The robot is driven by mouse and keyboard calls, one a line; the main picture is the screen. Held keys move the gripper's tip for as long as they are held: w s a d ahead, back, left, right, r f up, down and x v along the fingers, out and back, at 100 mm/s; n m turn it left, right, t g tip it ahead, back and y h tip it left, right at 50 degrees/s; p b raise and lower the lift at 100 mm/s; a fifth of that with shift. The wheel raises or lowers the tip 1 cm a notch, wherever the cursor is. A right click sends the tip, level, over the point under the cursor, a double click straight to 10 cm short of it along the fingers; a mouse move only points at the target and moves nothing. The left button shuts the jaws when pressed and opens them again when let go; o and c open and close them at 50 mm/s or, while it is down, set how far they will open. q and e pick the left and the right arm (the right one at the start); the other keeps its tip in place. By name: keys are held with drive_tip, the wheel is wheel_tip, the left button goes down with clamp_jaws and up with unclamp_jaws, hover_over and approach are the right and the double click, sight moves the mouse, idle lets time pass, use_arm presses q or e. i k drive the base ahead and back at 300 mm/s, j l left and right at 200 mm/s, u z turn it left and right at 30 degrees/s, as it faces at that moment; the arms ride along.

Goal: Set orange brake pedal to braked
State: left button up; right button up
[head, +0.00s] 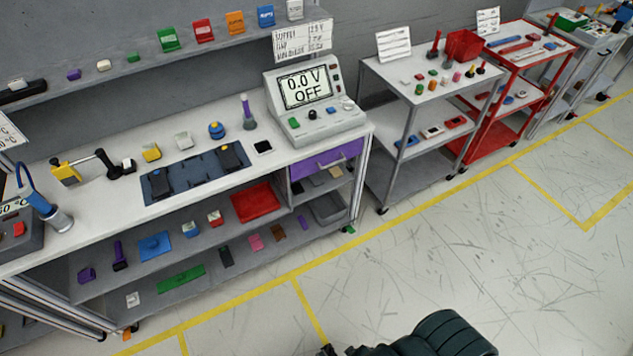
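A small orange part (127,332), which looks like the orange brake pedal, sits low at the front left foot of the workbench, by a caster near the floor. It is too small to tell whether it is pressed down or raised. Neither of my grippers can be made out. A dark green ribbed part at the bottom edge, right of centre, looks like part of my own body or arm. It is far to the right of the orange pedal.
The workbench (110,212) stands along the wall, with loaded lower shelves. A small green part (349,230) sits at its front right foot. A grey cart (400,186) and a red cart (492,142) stand farther right. The floor (420,265) in front is clear, with yellow lines.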

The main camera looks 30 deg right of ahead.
sight(125, 336)
drive_tip(key=u, duration=1.4)
drive_tip(key=i+j+z, duration=0.25)
drive_tip(key=i, duration=0.3)
drive_tip(key=i+j+z, duration=0.25)
drive_tip(key=i, duration=0.25)
drive_tip(key=i+j+z, duration=0.25)
drive_tip(key=i, duration=0.25)
drive_tip(key=j, duration=0.1)
